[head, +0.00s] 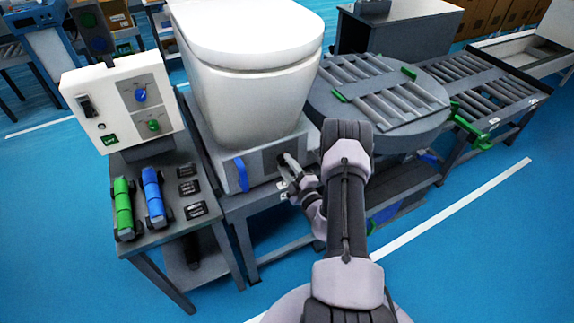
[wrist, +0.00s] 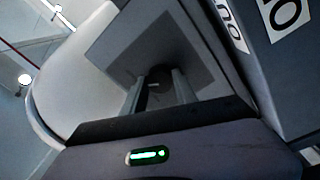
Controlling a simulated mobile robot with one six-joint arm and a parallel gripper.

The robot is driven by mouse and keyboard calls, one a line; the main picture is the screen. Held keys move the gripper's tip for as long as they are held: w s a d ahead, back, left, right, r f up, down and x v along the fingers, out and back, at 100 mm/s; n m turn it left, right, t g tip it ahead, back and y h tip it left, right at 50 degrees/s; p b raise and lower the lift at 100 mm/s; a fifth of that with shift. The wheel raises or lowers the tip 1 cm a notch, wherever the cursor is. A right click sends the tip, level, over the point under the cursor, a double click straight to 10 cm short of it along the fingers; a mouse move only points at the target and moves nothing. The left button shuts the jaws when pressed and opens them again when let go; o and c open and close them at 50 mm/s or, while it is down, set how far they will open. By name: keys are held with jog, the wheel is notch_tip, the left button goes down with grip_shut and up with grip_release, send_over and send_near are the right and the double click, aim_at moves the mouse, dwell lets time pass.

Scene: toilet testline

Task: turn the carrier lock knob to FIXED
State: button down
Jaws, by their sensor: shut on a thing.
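The carrier (head: 262,168) is a grey box under the white toilet (head: 250,75). A blue handle (head: 241,174) stands upright on its front face. My gripper (head: 286,164) reaches the right part of that front face. In the wrist view its two fingers (wrist: 157,92) are shut on a small dark knob (wrist: 156,78) in front of a grey plate. The knob's pointer and the FIXED mark cannot be made out. White labels with dark letters (wrist: 283,14) show partly at the upper right of the wrist view.
A side table with a green tool (head: 123,208), a blue tool (head: 153,197) and a white control panel (head: 125,100) stands to the left. A round roller turntable (head: 380,95) is close to the right of my arm. Blue floor is open in front.

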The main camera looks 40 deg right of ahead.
jog(key=shift+m, duration=1)
jog(key=c, duration=1)
grip_release()
jog(key=shift+o, duration=0.2)
jog(key=p+v, duration=0.2)
jog(key=v, duration=1.5)
jog(key=shift+a+p, duration=0.25)
jog(key=shift+p, duration=0.15)
